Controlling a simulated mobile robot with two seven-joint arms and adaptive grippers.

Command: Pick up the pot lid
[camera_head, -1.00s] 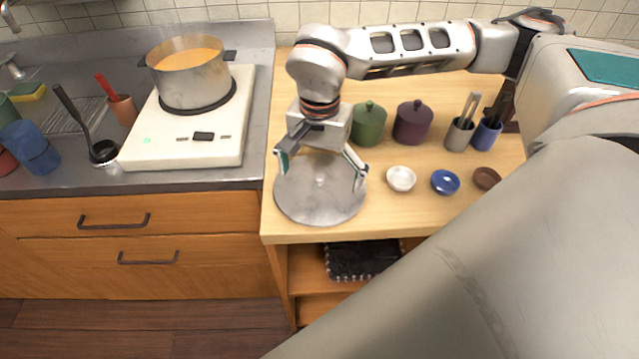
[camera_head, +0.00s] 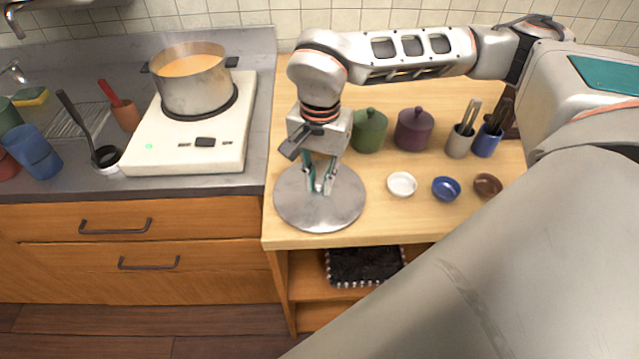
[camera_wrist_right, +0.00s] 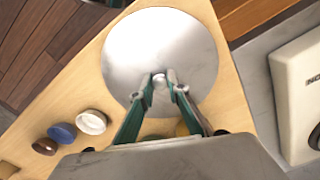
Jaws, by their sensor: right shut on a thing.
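The pot lid (camera_head: 345,205) is a flat grey metal disc lying on the wooden counter near its front left corner. My right gripper (camera_head: 321,186) points down over it, its fingers closed in on the knob at the lid's middle. In the right wrist view the fingertips (camera_wrist_right: 164,82) are on either side of the small round knob of the lid (camera_wrist_right: 160,45). The lid appears to rest flat on the counter. The pot (camera_head: 193,88), open with orange soup in it, stands on the white cooker at the left. My left gripper is not in view.
A green jar (camera_head: 369,131) and a purple jar (camera_head: 413,130) stand behind the lid. White (camera_head: 402,184), blue (camera_head: 446,188) and brown (camera_head: 488,186) bowls sit to its right. Utensil cups (camera_head: 459,142) stand farther right. The white cooker (camera_head: 185,160) is on the grey counter at left.

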